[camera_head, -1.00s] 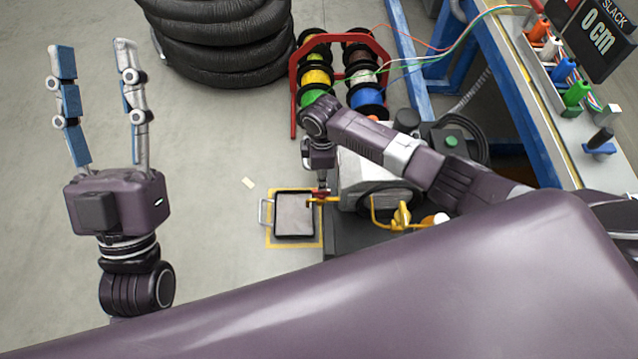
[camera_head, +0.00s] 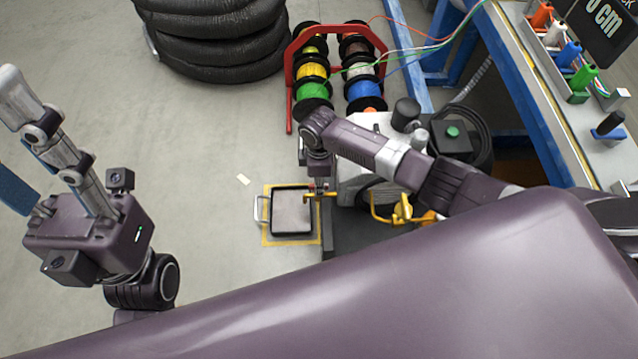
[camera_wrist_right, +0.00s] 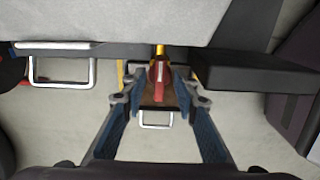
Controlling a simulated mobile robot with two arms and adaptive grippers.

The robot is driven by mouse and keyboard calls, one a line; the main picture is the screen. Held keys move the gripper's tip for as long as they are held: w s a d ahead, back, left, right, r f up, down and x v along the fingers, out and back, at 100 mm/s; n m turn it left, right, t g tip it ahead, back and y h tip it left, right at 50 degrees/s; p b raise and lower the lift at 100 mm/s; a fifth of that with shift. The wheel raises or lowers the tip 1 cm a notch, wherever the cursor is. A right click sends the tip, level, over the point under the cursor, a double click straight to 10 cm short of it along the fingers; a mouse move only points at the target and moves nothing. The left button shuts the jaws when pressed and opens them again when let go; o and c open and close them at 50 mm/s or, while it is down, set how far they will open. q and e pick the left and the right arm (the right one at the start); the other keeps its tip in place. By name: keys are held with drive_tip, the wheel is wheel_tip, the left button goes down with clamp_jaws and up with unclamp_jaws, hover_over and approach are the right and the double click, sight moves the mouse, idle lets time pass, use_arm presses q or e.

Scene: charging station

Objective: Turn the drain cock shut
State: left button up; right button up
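The drain cock (camera_head: 327,196) has a yellow pipe and red handle and sits at the left side of the grey machine (camera_head: 365,170), largely covered by my right arm in the head view. In the right wrist view its red handle (camera_wrist_right: 161,76) lies between the fingers of my right gripper (camera_wrist_right: 162,82). The fingers stand apart on both sides of it, with narrow gaps visible. My right gripper also shows in the head view (camera_head: 319,187), pointing down. My left gripper (camera_head: 25,135) is open and empty at the left, away from the machine, partly cut off by the picture edge.
A black-rimmed drip tray (camera_head: 274,213) lies on the floor inside a yellow outline, beside the cock. A red rack (camera_head: 291,75) of cable spools and stacked black hoses (camera_head: 210,45) stand behind. A workbench (camera_head: 560,110) is at the right. The floor at left is clear.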

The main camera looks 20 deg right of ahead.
drive_tip(key=shift+c, duration=0.7)
clamp_jaws()
